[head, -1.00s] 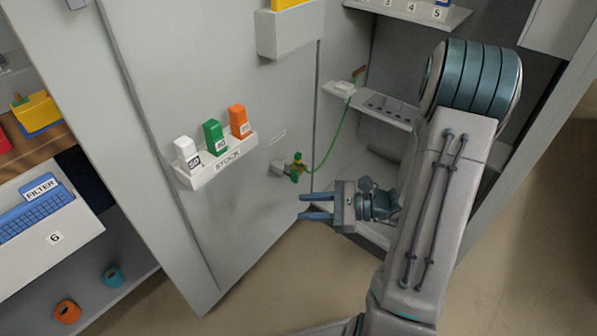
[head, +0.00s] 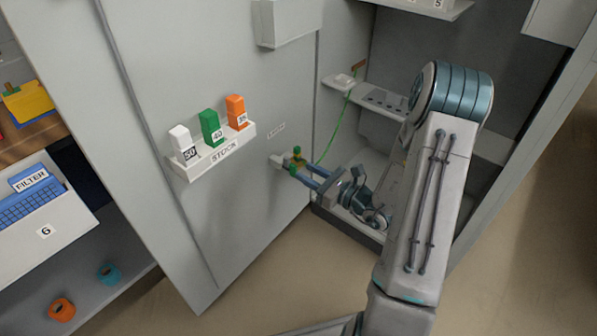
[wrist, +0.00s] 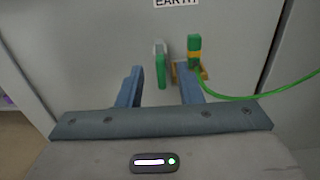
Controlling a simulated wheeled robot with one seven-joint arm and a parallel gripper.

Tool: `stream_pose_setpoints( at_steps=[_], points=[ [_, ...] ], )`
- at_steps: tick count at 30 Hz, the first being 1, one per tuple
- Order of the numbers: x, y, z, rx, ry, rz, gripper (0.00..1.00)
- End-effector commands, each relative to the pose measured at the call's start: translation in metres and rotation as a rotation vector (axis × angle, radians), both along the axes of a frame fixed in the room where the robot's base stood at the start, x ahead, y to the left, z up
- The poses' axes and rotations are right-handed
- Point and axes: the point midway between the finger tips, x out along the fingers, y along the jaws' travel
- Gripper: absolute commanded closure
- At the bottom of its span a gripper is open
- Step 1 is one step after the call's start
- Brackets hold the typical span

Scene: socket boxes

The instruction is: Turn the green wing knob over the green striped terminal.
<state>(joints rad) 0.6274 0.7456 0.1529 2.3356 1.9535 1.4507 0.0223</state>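The green wing knob (wrist: 160,70) is on the grey panel below the EARTH label. In the wrist view it stands upright between my two blue fingertips, with visible gaps on both sides. In the head view the knob (head: 293,170) is small and partly crowded by the fingers. A green plug with a yellow band (wrist: 195,54) sits right of the knob on a tan terminal block (wrist: 204,72), close beside my right finger. My gripper (wrist: 162,80) is open around the knob's position; it also shows in the head view (head: 304,173). Contact cannot be told.
A green cable (head: 338,128) runs from the plug to a small shelf (head: 372,102) inside the cabinet. A STOCK rack (head: 214,156) with white, green and orange blocks hangs left on the panel. An EARTH label (wrist: 176,3) is above the knob.

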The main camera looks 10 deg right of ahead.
Motion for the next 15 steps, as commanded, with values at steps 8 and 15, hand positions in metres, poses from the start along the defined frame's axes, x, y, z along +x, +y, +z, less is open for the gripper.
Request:
stream_pose_setpoints(
  at_steps=[8, 15],
  points=[
    [0.027, 0.022, -0.001, -0.001, -0.001, 0.000, 0.67],
    [0.031, 0.025, 0.000, 0.000, 0.000, 0.000, 0.67]
  ],
)
